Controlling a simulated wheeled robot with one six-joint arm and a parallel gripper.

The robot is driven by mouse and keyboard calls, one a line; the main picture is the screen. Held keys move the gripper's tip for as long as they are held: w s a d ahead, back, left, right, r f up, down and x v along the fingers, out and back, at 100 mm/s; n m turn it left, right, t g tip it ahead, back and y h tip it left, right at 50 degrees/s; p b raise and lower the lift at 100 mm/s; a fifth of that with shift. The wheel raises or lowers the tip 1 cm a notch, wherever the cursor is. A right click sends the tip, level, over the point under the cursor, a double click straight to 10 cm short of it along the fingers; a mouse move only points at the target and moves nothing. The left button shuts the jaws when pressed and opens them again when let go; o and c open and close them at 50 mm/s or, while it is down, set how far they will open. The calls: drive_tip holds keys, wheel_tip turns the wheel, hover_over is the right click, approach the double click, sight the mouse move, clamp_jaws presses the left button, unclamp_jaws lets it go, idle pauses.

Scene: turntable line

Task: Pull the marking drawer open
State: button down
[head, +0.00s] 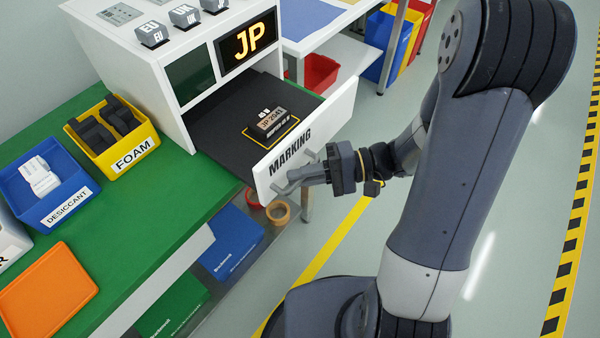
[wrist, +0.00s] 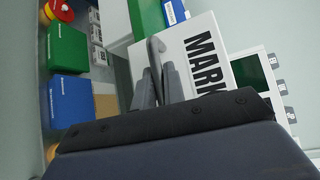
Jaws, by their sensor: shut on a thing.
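The marking drawer (head: 339,128) stands pulled out of the white machine (head: 160,75), its white front labelled MARKING. Inside it, a dark block marked JP 2041 (head: 271,120) lies within a yellow outline on the dark drawer floor. My gripper (head: 300,178) is at the drawer front and shut on the grey drawer handle (head: 283,187). In the wrist view the fingers close around the handle (wrist: 156,50) beside the drawer front (wrist: 190,50). The fingers partly hide the handle.
The green bench (head: 150,215) holds a yellow FOAM bin (head: 124,152), a blue DESICCANT bin (head: 60,205) and an orange tray (head: 48,290). A lit JP display (head: 248,43) is above the drawer. Blue and green boxes sit below the bench. Open floor lies to the right.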

drive_tip(key=c, duration=1.5)
unclamp_jaws()
drive_tip(key=shift+d, duration=0.1)
drive_tip(key=d, duration=0.3)
drive_tip(key=d+r, duration=0.1)
drive_tip(key=d, duration=0.3)
drive_tip(key=w+d, duration=0.1)
drive_tip(key=d, duration=0.2)
drive_tip(key=shift+d+r, duration=0.2)
drive_tip(key=shift+r, duration=0.1)
drive_tip(key=a, duration=0.3)
drive_tip(key=a+f, duration=0.1)
drive_tip(key=a, duration=0.3)
drive_tip(key=s+a, duration=0.1)
drive_tip(key=a, duration=0.2)
drive_tip(key=shift+a+f, duration=0.3)
drive_tip(key=shift+a, duration=0.05)
drive_tip(key=shift+w+a, duration=0.1)
